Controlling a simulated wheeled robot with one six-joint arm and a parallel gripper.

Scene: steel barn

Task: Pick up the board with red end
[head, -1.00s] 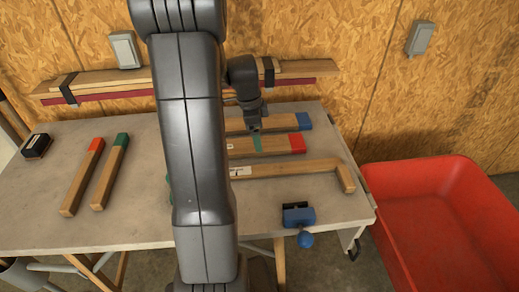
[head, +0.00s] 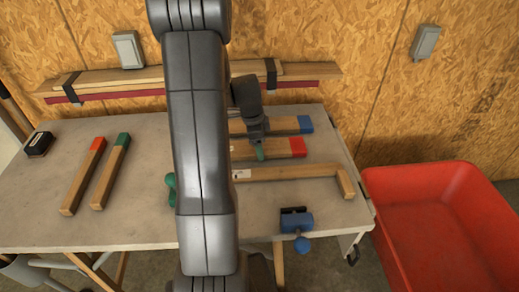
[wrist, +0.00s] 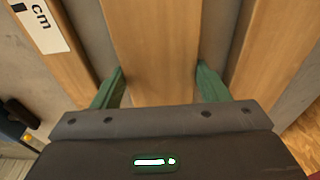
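A board with a red end (head: 280,150) lies on the workbench, between a blue-end board (head: 290,125) behind it and a long board (head: 290,173) in front. A second red-end board (head: 83,175) lies at the left, beside a green-end board (head: 111,170). My gripper (head: 260,153) is at the middle red-end board. In the wrist view, my gripper's green fingers (wrist: 160,85) are spread, one on each side of a bare wooden board (wrist: 155,40). They look very close to its sides; I cannot tell whether they touch. Its red end is out of the wrist view.
The long board has a raised block at its right end. A blue clamp (head: 296,220) sits at the bench's front edge, and a black box (head: 38,143) at the far left. A red tub (head: 440,230) stands right of the bench (head: 130,220). Strapped planks (head: 110,82) line the wall.

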